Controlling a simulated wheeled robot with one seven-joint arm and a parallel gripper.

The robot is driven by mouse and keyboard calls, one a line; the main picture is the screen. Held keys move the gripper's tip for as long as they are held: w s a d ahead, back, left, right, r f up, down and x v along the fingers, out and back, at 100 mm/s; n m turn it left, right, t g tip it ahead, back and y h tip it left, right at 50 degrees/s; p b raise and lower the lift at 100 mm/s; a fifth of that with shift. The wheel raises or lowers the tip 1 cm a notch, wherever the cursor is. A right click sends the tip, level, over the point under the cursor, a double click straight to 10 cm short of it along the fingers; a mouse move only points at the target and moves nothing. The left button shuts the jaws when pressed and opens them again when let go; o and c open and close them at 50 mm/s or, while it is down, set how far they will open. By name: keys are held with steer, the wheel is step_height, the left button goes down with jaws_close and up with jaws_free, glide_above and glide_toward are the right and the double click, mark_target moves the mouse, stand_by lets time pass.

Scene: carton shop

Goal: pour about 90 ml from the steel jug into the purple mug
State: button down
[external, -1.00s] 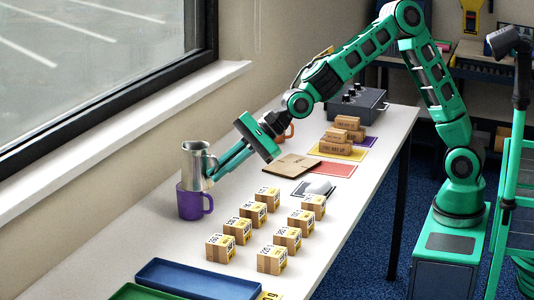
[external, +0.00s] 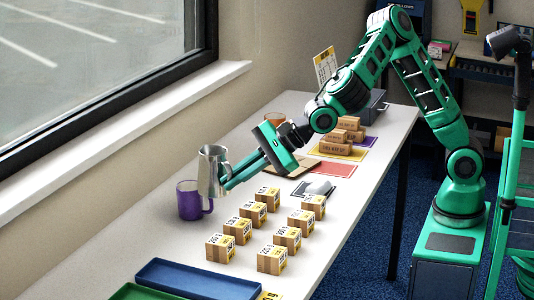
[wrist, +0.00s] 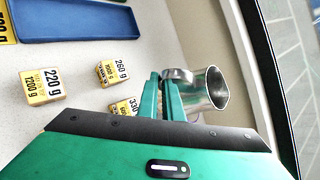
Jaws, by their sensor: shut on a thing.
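The steel jug (external: 212,172) is held in the air by my gripper (external: 228,177), just right of the purple mug (external: 189,201) and above the table. It looks roughly upright with a slight tilt. My gripper is shut on the jug. The wrist view shows the jug (wrist: 208,90) beyond the gripper fingers (wrist: 160,95), with its open mouth showing; I cannot see any liquid in it. The purple mug stands upright on the table, its handle to the right; its inside is mostly out of sight.
A blue tray (external: 200,280) and a green tray (external: 140,292) lie at the near end.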

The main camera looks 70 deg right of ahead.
step_height(320, 180, down, 6)
steer(key=shift+r, duration=0.25)
